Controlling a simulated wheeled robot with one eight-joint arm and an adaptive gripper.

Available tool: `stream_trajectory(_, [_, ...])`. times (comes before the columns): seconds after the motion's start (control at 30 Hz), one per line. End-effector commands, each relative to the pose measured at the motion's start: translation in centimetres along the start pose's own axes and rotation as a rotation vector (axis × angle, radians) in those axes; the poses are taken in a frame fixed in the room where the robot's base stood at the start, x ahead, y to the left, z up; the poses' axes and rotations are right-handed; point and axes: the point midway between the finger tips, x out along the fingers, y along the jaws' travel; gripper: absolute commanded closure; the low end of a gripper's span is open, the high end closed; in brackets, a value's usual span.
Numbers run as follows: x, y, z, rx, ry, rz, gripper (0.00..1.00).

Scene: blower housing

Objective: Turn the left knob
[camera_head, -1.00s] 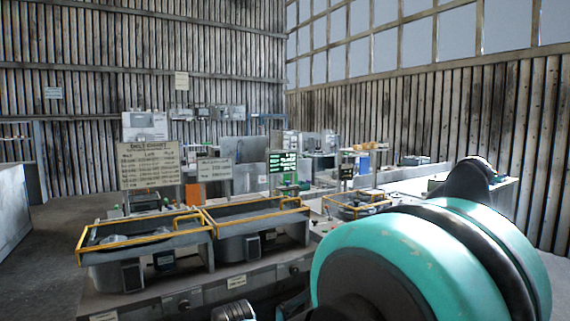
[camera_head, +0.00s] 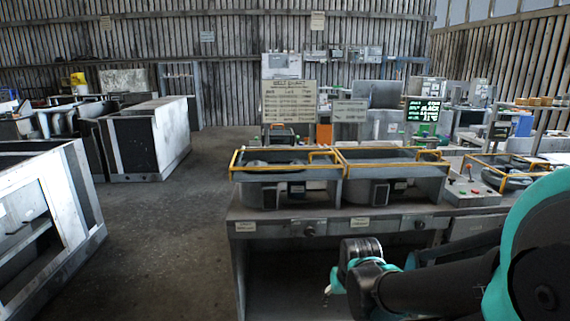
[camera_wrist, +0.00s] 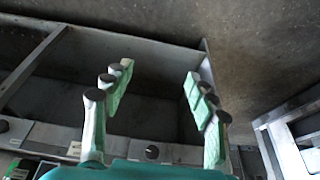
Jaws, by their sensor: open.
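The left knob (camera_head: 309,231) is a small dark round knob on the grey front panel of the bench in the head view. A second knob (camera_head: 420,225) sits further right on the same panel. In the wrist view the left knob (camera_wrist: 152,152) shows low in the middle, just past the teal gripper body. My gripper (camera_wrist: 158,88) is open, with its green fingers wide apart and nothing between them. In the head view my gripper (camera_head: 334,287) is small and partly hidden, below and right of the left knob, apart from it.
Pale labels (camera_head: 245,227) mark the panel. Above it, yellow-railed housings (camera_head: 285,168) stand on the bench, with signboards (camera_head: 290,101) behind. The space under the bench is open and dark. A clear floor aisle (camera_head: 170,235) runs left, beside a grey cabinet (camera_head: 45,215).

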Motion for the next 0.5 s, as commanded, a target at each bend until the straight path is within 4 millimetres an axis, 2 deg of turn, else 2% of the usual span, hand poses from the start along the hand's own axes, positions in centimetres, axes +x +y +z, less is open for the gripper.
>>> stream_trajectory(0.2, [0.0, 0.0, -0.1, 0.000, 0.000, 0.000, 0.43])
stream_trajectory(0.27, [-0.2, -0.1, -0.9, 0.000, 0.001, -0.001, 0.43])
stream_trajectory(0.37, [-1.1, -0.3, -4.6, 0.001, 0.004, -0.006, 0.43])
stream_trajectory(0.47, [-2.6, -0.9, -11.0, 0.003, 0.009, -0.014, 0.43])
stream_trajectory(0.5, [-3.4, -1.2, -13.7, 0.004, 0.011, -0.018, 0.43])
